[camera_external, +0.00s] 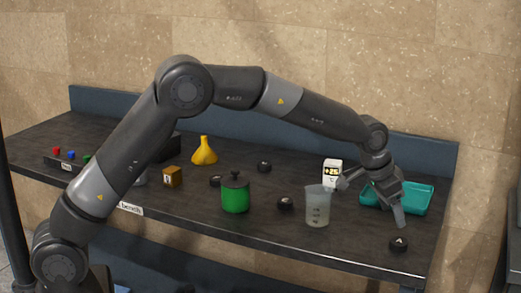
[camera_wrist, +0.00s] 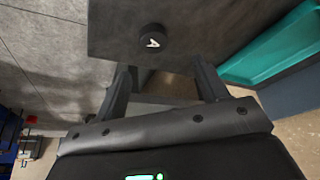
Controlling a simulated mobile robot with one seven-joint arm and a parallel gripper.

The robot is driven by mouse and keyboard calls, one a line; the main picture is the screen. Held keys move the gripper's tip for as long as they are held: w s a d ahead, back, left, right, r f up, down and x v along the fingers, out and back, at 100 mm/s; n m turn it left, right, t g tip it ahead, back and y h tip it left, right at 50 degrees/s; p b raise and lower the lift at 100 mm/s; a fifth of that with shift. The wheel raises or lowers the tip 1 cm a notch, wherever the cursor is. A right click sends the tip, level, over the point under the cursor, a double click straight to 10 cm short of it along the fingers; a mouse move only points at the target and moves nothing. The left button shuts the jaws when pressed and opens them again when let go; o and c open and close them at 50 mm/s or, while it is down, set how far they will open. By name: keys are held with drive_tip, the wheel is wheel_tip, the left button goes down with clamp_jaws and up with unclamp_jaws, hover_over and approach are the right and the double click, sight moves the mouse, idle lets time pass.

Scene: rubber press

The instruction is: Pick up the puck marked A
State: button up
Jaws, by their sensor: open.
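The black puck marked A (camera_external: 398,244) lies on the dark bench near its front right edge, its white letter facing up. In the wrist view the puck (camera_wrist: 152,41) is beyond the fingertips, roughly between their lines and a little left of centre. My gripper (camera_external: 371,203) is open and empty, above the bench. One finger points toward the beaker side and the other reaches down near the puck, apart from it as far as I can tell. Both fingers of my gripper (camera_wrist: 163,76) show in the wrist view.
A teal tray (camera_external: 416,206) sits just behind the puck. A clear beaker (camera_external: 318,207), a white display box (camera_external: 332,173), a green lidded pot (camera_external: 235,195), a yellow flask (camera_external: 204,152) and several other black pucks stand to the left. The bench's front edge is close to puck A.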

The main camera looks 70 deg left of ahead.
sight(411, 248)
drive_tip(key=x, duration=0.2)
drive_tip(key=shift+w+f, duration=0.1)
drive_tip(key=shift+f, duration=0.3)
drive_tip(key=x, duration=0.3)
drive_tip(key=d+x, duration=0.1)
drive_tip(key=shift+f, duration=0.45)
drive_tip(key=shift+w+f, duration=0.1)
drive_tip(key=shift+f, duration=0.3)
drive_tip(key=shift+c, duration=0.2)
drive_tip(key=c, duration=1)
drive_tip(key=shift+c, duration=0.2)
drive_tip(key=shift+r, duration=0.15)
